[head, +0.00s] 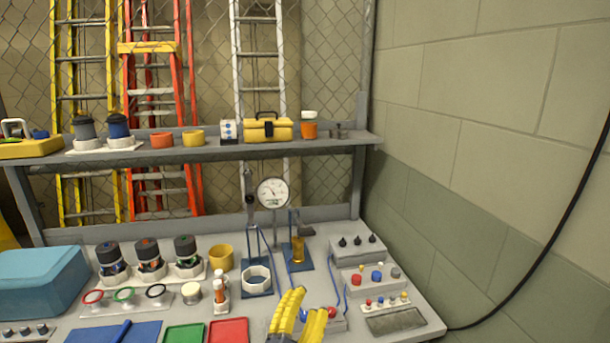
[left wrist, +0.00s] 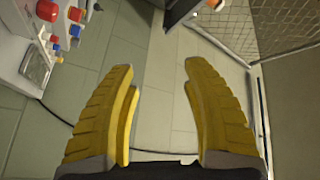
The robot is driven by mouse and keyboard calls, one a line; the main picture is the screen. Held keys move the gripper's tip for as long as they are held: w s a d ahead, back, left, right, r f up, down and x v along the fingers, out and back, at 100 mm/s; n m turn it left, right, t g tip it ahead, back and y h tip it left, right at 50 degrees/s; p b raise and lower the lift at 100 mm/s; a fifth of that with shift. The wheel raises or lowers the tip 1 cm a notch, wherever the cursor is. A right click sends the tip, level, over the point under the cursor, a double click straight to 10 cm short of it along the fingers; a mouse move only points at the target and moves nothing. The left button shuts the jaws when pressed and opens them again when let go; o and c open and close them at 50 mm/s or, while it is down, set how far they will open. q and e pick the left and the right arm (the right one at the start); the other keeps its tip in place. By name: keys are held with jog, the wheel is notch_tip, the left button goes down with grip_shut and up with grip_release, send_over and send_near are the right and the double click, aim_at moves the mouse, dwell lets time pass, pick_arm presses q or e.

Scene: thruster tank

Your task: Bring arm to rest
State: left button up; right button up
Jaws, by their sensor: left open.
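My left gripper (head: 301,307) shows at the bottom of the head view as yellow ribbed fingers, over the front of the workbench. In the left wrist view the same gripper (left wrist: 160,75) has its two fingers wide apart with nothing between them. My right gripper is not seen in either view.
The workbench (head: 60,322) carries a control box (head: 361,252), a gauge (head: 272,192), a hexagonal holder (head: 256,279), a yellow cup (head: 221,257), and a blue bin (head: 42,277). A shelf (head: 220,151) runs above. A block wall (head: 480,120) and hanging cable stand at right.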

pick_arm(q)
jog(key=s+a+f+n+g+y, duration=0.3)
jog(key=s+a+f+y, duration=0.15)
jog(key=a+f, duration=0.45)
jog(key=s+a+f+n+g+y, duration=0.3)
jog(key=s+a+f+y, duration=0.15)
jog(key=a+f, duration=0.45)
jog(key=s+a+f+g+y, duration=0.1)
jog(key=s+a+f+g, duration=0.15)
jog(key=s+a, duration=0.3)
jog(key=s+a+f+n+g+y, duration=0.1)
jog(key=s+a+f+g, duration=0.2)
jog(key=s, duration=0.4)
jog(key=s+a+f+g+y, duration=0.1)
jog(key=s+a+f, duration=0.1)
jog(key=s+a, duration=0.35)
jog(key=s+d+f+g+h, duration=0.1)
jog(key=d+f+h, duration=0.15)
jog(key=f, duration=1.25)
jog(key=s+d+f+g+h, duration=0.1)
jog(key=s+d+f, duration=0.15)
jog(key=f, duration=1.25)
jog(key=s+d+f+n+g+h, duration=0.1)
jog(key=s+f+n+g, duration=0.2)
jog(key=s+f, duration=1.8)
jog(key=shift+f+n, duration=0.25)
jog(key=shift+n, duration=0.15)
jog(key=shift+s+g+h, duration=0.1)
jog(key=shift+g+h, duration=0.15)
